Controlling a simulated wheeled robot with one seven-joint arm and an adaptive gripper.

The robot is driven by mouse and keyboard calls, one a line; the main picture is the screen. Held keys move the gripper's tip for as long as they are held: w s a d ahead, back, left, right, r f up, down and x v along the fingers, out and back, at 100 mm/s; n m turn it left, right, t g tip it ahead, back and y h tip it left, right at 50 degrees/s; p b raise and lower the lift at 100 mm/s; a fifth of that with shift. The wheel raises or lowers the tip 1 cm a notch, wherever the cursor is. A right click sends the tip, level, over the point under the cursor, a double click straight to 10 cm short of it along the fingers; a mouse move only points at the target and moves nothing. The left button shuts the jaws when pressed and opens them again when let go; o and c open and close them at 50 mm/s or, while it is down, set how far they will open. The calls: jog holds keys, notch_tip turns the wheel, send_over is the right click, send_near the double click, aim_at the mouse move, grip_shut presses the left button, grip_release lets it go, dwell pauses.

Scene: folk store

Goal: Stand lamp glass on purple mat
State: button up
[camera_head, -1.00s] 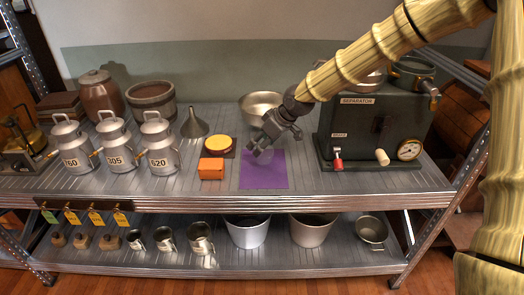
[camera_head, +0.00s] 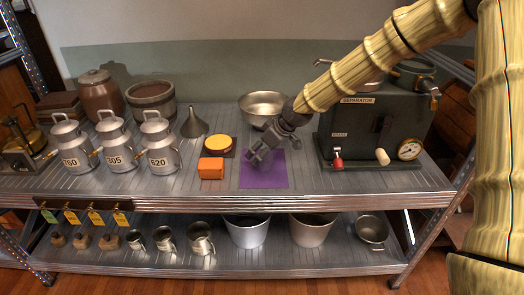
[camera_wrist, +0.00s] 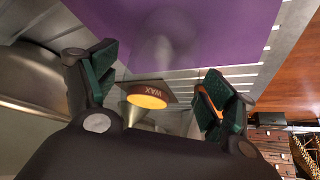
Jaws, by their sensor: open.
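The purple mat (camera_head: 263,179) lies flat on the upper metal shelf. My gripper (camera_head: 258,158) is over the mat's back half, tilted down. In the wrist view its two green-padded fingers (camera_wrist: 160,85) are spread apart with nothing clamped between them. A faint, see-through shape, apparently the lamp glass (camera_wrist: 168,38), shows against the purple mat beyond the fingers. Its outline is too faint to tell how it stands. In the head view my gripper largely hides that spot, and I cannot make out the glass clearly there.
Left of the mat are a yellow wax disc (camera_head: 217,143) on a dark block and an orange box (camera_head: 211,168). A steel bowl (camera_head: 262,105) is behind my gripper, and the dark separator (camera_head: 355,130) is to the right. A funnel (camera_head: 194,122) and numbered milk cans stand left.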

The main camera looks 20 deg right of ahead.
jog(key=shift+s+d+r, duration=0.15)
jog(key=shift+s+r, duration=0.05)
jog(key=shift+r, duration=0.4)
jog(key=v, duration=1.1)
jog(key=shift+p, duration=0.45)
jog(key=shift+f, duration=0.15)
